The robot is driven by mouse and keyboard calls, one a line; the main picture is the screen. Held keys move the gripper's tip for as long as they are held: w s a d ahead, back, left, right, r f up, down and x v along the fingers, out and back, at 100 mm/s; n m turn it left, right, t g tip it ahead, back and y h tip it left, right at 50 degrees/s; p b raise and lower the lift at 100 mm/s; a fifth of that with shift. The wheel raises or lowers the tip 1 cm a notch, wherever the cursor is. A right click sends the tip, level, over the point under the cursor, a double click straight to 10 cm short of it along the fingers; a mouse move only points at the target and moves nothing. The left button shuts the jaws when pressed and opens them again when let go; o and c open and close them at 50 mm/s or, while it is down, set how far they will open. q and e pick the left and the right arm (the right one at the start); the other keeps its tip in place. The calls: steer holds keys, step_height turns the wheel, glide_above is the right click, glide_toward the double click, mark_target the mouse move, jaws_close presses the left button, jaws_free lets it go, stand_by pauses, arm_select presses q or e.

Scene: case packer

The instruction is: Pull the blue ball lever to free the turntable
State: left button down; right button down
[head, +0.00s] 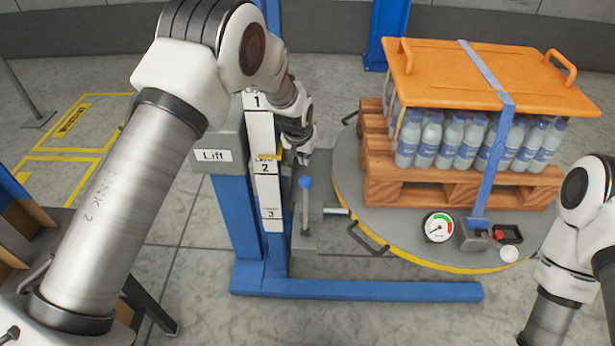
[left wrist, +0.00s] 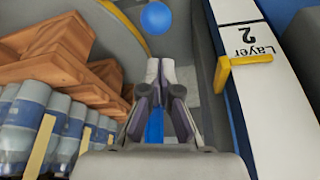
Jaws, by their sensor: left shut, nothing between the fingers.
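The blue ball lever (head: 306,184) stands upright beside the lift post, its ball on top of a thin grey rod. In the left wrist view the blue ball (left wrist: 157,18) is beyond my fingertips, at the top. My left gripper (head: 303,158) is shut and empty, just above the ball in the head view; its closed fingers (left wrist: 161,66) show in the left wrist view, apart from the ball in the picture. The round grey turntable (head: 400,240) with a yellow edge carries a wooden pallet (head: 385,180) of bottles. My right gripper is out of view; only part of my right arm shows.
The white layer scale (head: 262,150) and its yellow pointer (left wrist: 240,70) stand close beside my left gripper. A blue lift frame (head: 350,290) runs along the floor. An orange top board (head: 480,75) is strapped over the bottles. A gauge (head: 438,227) sits on the turntable's near side.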

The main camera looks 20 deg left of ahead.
arm_select(q)
steer(key=w+r, duration=0.2)
steer(key=w, duration=0.1)
step_height(320, 180, down, 9)
steer(key=p, duration=0.1)
steer(key=shift+s+d, duration=0.25)
steer(key=shift+d, duration=0.1)
stand_by(0.4)
